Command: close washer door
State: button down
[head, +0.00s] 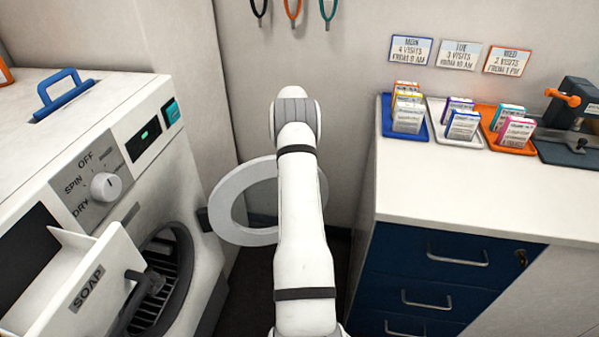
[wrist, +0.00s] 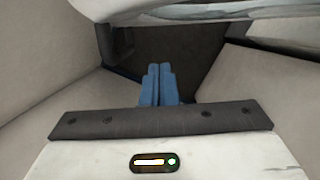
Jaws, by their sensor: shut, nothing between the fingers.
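The white washer (head: 165,180) stands at the left in the head view, its round dark drum opening (head: 160,290) uncovered. Its ring-shaped white door (head: 229,208) stands open, swung away from the front on a dark hinge (head: 204,219). My white arm covers the door's right part in the head view. My gripper (wrist: 158,72) shows two blue fingers pressed together with nothing between them in the wrist view. It is hidden behind my arm in the head view. A pale curved edge crosses the top of the wrist view; I cannot tell whether it is the door.
The washer's soap drawer (head: 85,285) sticks out in front of the drum opening. A white-topped counter (head: 480,195) with blue drawers (head: 430,265) stands at the right, bearing trays of small boxes. A narrow dark floor gap lies between washer and counter. Walls close off the back.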

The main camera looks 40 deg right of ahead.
jog(key=shift+s+a+f, duration=0.1)
jog(key=shift+s+a, duration=0.2)
jog(key=shift+s, duration=0.3)
jog(key=shift+s+a, duration=0.3)
jog(key=shift+s, duration=0.35)
jog(key=shift+s+a+f, duration=0.1)
jog(key=shift+s+a, duration=0.2)
jog(key=shift+s, duration=0.3)
